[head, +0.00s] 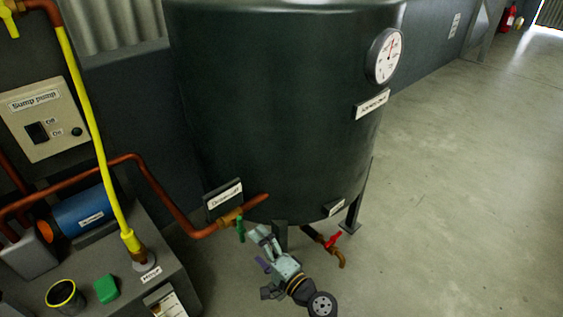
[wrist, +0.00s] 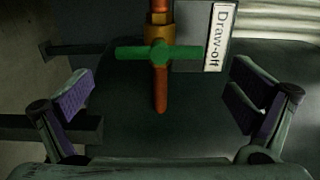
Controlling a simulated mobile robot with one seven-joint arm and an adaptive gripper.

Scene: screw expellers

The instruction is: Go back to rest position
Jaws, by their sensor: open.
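My gripper (head: 263,249) is open below the front of the dark tank (head: 270,110), low in the head view. In the wrist view its two purple-padded fingers (wrist: 162,82) are spread wide with nothing between the pads. The green draw-off valve handle (wrist: 158,53) lies crosswise on a copper pipe (wrist: 160,95), ahead of the fingers and apart from them. In the head view the green handle (head: 240,229) hangs from the brass fitting just up and left of my gripper.
A red-handled drain valve (head: 333,240) sits under the tank, right of my gripper. The tank's legs (head: 354,207) stand close by. At left are a bench (head: 180,285), a blue pump (head: 85,212) and a yellow hose (head: 95,140). Open floor (head: 470,200) lies to the right.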

